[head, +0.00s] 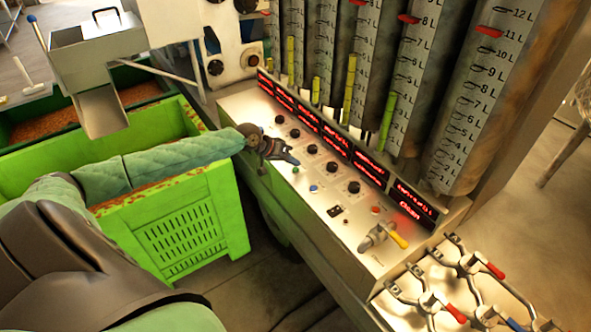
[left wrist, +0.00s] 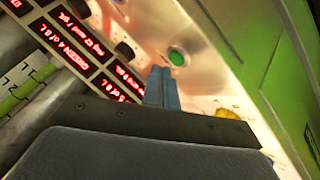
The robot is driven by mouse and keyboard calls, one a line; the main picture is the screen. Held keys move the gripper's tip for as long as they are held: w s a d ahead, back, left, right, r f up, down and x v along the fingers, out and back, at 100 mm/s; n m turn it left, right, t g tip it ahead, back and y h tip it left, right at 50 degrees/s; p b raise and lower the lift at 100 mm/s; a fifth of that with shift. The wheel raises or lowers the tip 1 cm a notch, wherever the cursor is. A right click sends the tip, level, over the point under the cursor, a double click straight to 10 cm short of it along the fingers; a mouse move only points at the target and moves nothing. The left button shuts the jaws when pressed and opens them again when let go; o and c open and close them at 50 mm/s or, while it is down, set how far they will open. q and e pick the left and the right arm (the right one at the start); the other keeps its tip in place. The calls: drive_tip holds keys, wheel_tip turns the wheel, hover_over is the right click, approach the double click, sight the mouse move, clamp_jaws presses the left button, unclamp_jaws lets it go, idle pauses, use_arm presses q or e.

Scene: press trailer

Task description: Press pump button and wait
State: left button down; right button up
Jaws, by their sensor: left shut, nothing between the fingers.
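The control panel (head: 345,222) is a metal shelf with a row of black knobs and small buttons. A green button (head: 295,169) sits near my left gripper (head: 292,160), and a blue button (head: 314,188) is just to its right. A red button (head: 375,210) is further right. I cannot tell from a label which one is the pump button. In the left wrist view, the shut, empty fingers (left wrist: 161,84) point toward the round green button (left wrist: 176,56), seemingly just short of it. Contact cannot be made out. My right gripper is out of view.
Red lit displays (head: 340,140) and tall graduated cylinders (head: 480,95) stand behind the knobs. A yellow-handled valve (head: 397,239) is at the panel's right end. A bright green crate (head: 185,232) lies below my left arm.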

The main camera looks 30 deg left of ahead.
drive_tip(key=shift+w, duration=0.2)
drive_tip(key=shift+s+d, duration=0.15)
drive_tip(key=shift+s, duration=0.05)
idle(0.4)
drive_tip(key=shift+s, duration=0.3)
use_arm(q)
drive_tip(key=shift+f, duration=0.35)
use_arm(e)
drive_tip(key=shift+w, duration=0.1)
use_arm(q)
drive_tip(key=shift+f, duration=0.1)
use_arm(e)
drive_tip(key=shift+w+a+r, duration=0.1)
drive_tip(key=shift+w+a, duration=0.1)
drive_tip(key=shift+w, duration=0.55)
